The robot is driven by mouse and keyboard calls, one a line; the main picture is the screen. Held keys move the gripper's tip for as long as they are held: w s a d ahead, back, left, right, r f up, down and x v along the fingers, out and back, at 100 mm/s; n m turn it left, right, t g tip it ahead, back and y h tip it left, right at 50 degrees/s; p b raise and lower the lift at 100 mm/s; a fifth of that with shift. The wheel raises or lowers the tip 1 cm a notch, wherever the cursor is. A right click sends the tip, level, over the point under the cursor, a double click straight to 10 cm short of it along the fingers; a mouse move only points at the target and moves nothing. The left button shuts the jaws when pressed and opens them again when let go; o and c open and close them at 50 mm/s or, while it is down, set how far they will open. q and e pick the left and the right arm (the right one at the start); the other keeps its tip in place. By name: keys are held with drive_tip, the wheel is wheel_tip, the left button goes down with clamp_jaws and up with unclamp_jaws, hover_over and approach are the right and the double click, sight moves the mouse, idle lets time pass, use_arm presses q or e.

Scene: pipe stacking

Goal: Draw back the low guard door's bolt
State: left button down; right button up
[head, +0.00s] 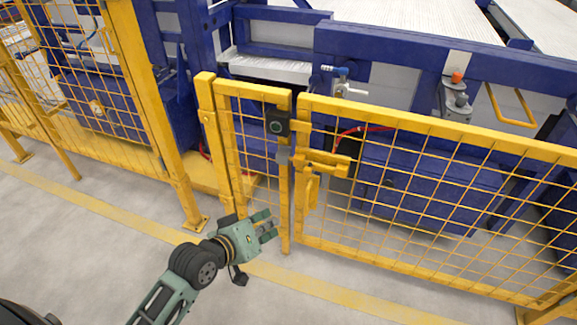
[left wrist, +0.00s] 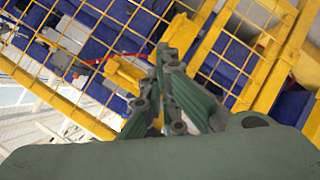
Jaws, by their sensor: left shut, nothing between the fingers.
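The low guard door (head: 430,130) is a yellow frame with wire mesh, standing upright in line with the yellow fence. Its bolt (head: 326,161) is a yellow bar across the door's left edge, with a yellow handle (head: 313,190) hanging below it. My left gripper (head: 270,226) is green, shut and empty, below and left of the bolt and apart from it, in front of the narrow fence panel. In the left wrist view its fingers (left wrist: 168,62) partly cover a yellow part that looks like the bolt (left wrist: 128,74). My right gripper is out of view.
A narrow mesh panel (head: 250,150) and taller fence (head: 85,90) stand to the left. Blue machinery (head: 420,185) fills the space behind. The grey floor in front is clear.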

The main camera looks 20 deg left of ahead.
sight(309, 167)
use_arm(q)
drive_tip(key=w+a+r+n+t, duration=0.4)
drive_tip(key=w+a+r+n, duration=0.15)
drive_tip(key=w+r, duration=0.2)
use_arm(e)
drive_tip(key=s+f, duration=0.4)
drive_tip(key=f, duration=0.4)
use_arm(q)
drive_tip(key=shift+t+y, duration=0.3)
drive_tip(key=x, duration=0.3)
drive_tip(key=d+f+b+x, duration=0.1)
drive_tip(key=x, duration=0.3)
drive_tip(key=d+x, duration=0.1)
drive_tip(key=x, duration=0.3)
drive_tip(key=shift+s+f+b, duration=0.15)
drive_tip(key=shift+f+b, duration=0.05)
drive_tip(key=shift+b, duration=0.2)
drive_tip(key=shift+d+f, duration=0.25)
drive_tip(key=shift+d, duration=0.2)
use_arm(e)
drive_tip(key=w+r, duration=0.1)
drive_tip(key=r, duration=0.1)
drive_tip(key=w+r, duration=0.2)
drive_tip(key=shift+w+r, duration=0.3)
